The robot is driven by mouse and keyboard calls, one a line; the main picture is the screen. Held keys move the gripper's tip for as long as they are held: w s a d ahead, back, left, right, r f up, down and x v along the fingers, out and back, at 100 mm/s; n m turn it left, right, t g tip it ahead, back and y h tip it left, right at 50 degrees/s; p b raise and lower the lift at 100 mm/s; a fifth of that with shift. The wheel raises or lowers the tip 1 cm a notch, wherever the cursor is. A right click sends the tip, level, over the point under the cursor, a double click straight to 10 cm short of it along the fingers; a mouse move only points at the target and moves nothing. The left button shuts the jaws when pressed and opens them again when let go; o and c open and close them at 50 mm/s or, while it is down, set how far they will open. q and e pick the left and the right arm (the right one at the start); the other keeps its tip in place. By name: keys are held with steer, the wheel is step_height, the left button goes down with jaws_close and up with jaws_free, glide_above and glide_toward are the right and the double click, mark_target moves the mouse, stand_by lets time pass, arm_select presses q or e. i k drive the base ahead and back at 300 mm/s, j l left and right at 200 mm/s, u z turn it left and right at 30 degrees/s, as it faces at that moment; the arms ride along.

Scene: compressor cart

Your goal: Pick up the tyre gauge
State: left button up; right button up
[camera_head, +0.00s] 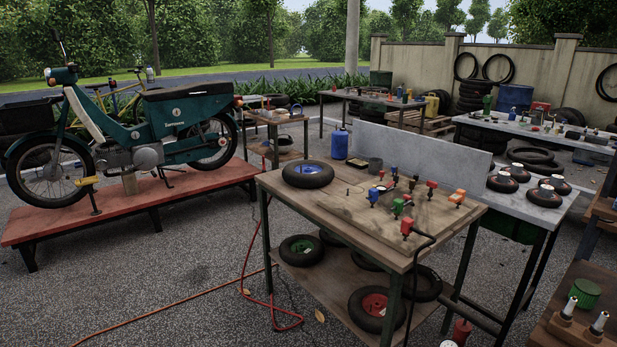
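I cannot single out the tyre gauge for certain; the small tools are too small to read. On the wooden table (285,187) lies a board (350,208) with several small coloured fittings. Among them are a blue one (374,197), a green one (397,207), a red one (432,185) and an orange one (457,197). A red piece (407,228) stands at the near edge, where a black hose (428,243) runs down. Neither of my grippers is in view.
A tyre (307,174) lies on the table's left, with more tyres on the shelf below. A grey-topped bench (540,193) adjoins on the right. A moped (140,130) stands on a red platform (150,203). An orange hose (190,298) crosses the open ground.

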mark_target(458, 198)
steer(key=i+j+z, duration=0.2)
steer(key=i+j, duration=0.15)
steer(key=i, duration=0.25)
steer(key=i+j+z, duration=0.15)
steer(key=i+j, duration=0.3)
steer(key=i, duration=0.15)
